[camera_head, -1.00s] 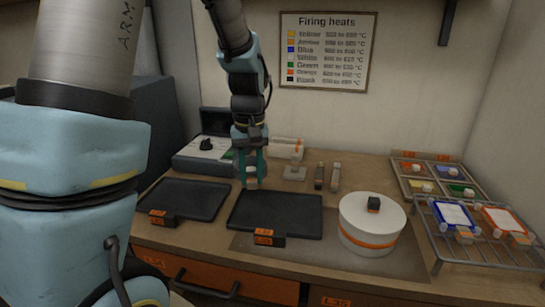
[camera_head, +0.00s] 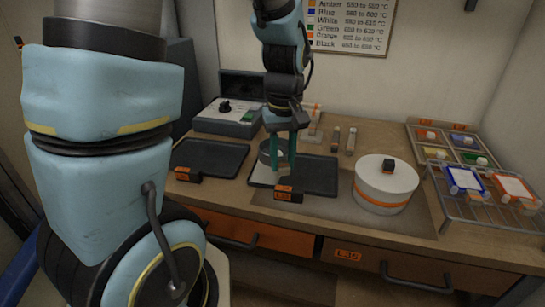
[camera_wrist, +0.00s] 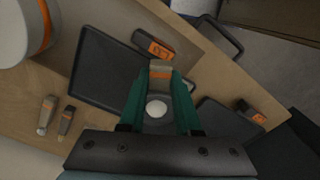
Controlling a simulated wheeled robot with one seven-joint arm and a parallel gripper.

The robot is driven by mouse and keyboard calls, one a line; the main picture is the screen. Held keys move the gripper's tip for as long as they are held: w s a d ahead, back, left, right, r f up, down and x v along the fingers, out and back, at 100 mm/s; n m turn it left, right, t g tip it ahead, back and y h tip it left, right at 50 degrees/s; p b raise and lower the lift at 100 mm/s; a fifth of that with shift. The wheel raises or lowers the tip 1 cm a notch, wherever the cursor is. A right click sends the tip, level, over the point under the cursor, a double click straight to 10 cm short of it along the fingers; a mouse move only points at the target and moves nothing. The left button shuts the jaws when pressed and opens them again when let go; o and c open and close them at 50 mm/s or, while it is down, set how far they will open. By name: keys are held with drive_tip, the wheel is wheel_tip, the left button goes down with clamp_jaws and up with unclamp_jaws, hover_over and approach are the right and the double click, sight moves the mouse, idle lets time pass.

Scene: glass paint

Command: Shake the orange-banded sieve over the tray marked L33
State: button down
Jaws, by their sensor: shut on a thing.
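My gripper (camera_head: 280,158) points down with its teal fingers shut on a grey round sieve (camera_head: 267,150). The wrist view shows its orange band (camera_wrist: 160,69) between the fingertips (camera_wrist: 160,90), with a pale round spot nearer the palm. The sieve is over the left part of the middle dark tray (camera_head: 318,174); the gap below it is hard to judge. That tray also shows in the wrist view (camera_wrist: 95,75). Its orange label (camera_head: 287,189) is too blurred to read surely. A second dark tray (camera_head: 215,157) lies to the left, with its own orange label (camera_head: 187,174).
A white lidded pot (camera_head: 385,178) with an orange band stands right of the middle tray. A wire rack (camera_head: 480,205) and a divided colour tray (camera_head: 455,145) are farther right. A grey box with a knob (camera_head: 228,116) stands behind the left tray.

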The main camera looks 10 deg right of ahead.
drive_tip(key=s+d, duration=0.5)
drive_tip(key=d, duration=0.7)
drive_tip(key=shift+w+a+b, duration=1)
drive_tip(key=shift+w+a, duration=0.65)
drive_tip(key=shift+a, duration=2.25)
drive_tip(key=shift+w+a+b, duration=1)
drive_tip(key=shift+w+a, duration=0.6)
drive_tip(key=shift+a, duration=2.25)
drive_tip(key=d, duration=1.8)
drive_tip(key=shift+w+d, duration=0.25)
drive_tip(key=shift+w, duration=0.05)
drive_tip(key=w+a, duration=0.2)
drive_tip(key=a, duration=0.3)
drive_tip(key=w+a, duration=0.2)
drive_tip(key=a, duration=0.3)
drive_tip(key=w+a, duration=0.2)
drive_tip(key=a, duration=0.4)
drive_tip(key=shift+w, duration=0.1)
drive_tip(key=s+d+p, duration=0.2)
drive_tip(key=s+d, duration=0.1)
drive_tip(key=d, duration=0.5)
drive_tip(key=s+d+p, duration=0.2)
drive_tip(key=s+d, duration=0.1)
drive_tip(key=d, duration=0.4)
drive_tip(key=shift+d, duration=0.4)
